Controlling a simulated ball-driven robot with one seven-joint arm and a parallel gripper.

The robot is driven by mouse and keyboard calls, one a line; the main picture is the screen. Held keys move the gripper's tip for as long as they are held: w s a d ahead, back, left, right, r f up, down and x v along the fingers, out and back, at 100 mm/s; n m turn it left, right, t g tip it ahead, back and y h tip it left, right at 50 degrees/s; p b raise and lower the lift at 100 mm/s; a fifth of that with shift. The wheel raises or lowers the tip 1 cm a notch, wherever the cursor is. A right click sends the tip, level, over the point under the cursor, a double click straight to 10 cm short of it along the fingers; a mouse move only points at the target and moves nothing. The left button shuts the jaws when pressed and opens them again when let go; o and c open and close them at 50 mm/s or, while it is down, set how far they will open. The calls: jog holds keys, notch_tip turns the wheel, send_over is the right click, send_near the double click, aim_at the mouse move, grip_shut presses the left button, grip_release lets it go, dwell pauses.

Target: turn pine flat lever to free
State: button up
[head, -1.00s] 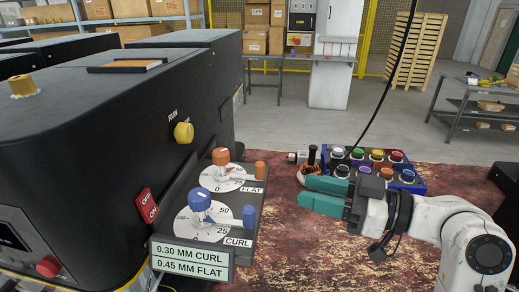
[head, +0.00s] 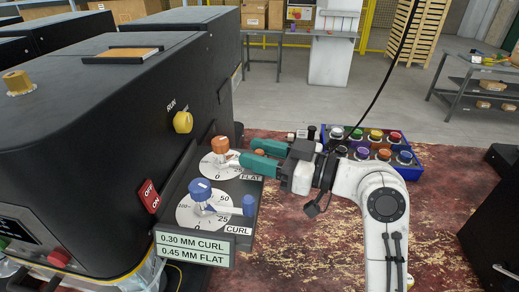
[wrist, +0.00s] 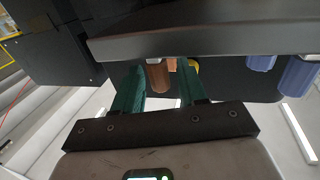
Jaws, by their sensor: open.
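The flat lever has an orange hub knob (head: 220,145) over a round white dial labelled FLAT, and a pale arm pointing right toward an orange handle. That handle is mostly hidden by my gripper in the head view. In the wrist view the orange-brown handle (wrist: 158,76) shows between my two green fingers. My gripper (head: 250,154) is open, its fingers reaching left over the right edge of the FLAT dial (head: 212,172). It also shows in the wrist view (wrist: 160,72), with a finger on either side of the handle. I cannot tell whether either finger touches it.
The blue curl lever (head: 249,205) and its CURL dial (head: 190,215) sit just in front. A label plate (head: 193,247) reads 0.30 MM CURL, 0.45 MM FLAT. The black machine (head: 95,130) stands left with a yellow RUN knob (head: 183,122). A button box (head: 375,152) stands behind my arm.

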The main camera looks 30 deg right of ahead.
grip_shut()
dwell(0.4)
